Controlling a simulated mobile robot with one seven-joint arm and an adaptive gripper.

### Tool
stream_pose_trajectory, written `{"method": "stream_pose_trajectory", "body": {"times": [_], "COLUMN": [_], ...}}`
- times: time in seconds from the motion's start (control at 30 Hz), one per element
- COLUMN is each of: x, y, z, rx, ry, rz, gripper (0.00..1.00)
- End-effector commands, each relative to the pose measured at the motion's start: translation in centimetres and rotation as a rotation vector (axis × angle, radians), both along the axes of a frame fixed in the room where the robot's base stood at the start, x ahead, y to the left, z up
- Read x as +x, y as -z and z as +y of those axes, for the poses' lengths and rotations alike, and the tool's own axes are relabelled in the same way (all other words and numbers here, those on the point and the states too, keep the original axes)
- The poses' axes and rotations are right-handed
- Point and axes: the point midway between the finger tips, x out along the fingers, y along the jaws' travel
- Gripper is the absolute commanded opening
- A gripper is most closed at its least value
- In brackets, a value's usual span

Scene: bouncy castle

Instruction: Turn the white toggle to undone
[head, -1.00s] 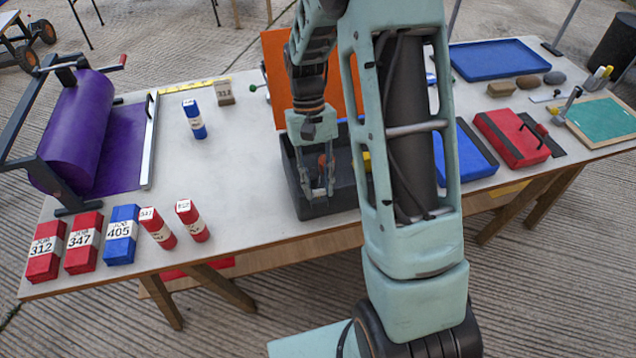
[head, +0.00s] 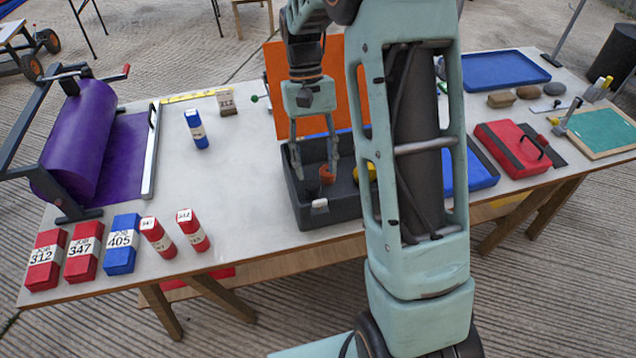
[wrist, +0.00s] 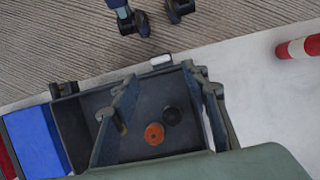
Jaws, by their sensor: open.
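The white toggle (head: 319,206) is a small pale block on the front wall of an open dark grey case (head: 340,214). In the wrist view the toggle (wrist: 161,60) shows at the case's rim, just beyond my fingertips. My gripper (head: 315,170) is open and empty, pointing down over the case. Its fingertips appear behind the toggle in the head view and do not visibly touch it. In the wrist view the gripper (wrist: 160,78) has its two fingers spread wide. I cannot tell the toggle's setting.
An orange-red round piece (wrist: 154,133) and a black round piece (wrist: 172,115) lie inside the case. An orange panel (head: 285,75) stands behind it. A blue tray (head: 480,168) is to the right.

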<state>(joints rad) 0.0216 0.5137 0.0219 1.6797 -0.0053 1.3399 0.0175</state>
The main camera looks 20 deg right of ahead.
Motion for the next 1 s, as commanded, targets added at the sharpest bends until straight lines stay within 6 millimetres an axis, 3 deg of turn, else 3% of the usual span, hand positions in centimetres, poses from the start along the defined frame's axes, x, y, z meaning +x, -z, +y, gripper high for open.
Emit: {"method": "stream_pose_trajectory", "body": {"times": [0.1, 0.3, 0.83, 1.0], "x": [0.9, 1.5, 1.5, 1.9], "y": [-1.9, -3.5, -3.7, -4.3], "z": [0.0, 0.0, 0.0, 1.0], "rx": [0.0, 0.0, 0.0, 0.011], "ry": [0.0, 0.0, 0.0, -0.009], "rz": [-0.002, 0.0, 0.0, -0.037], "gripper": [0.42, 0.42, 0.42, 0.42]}}
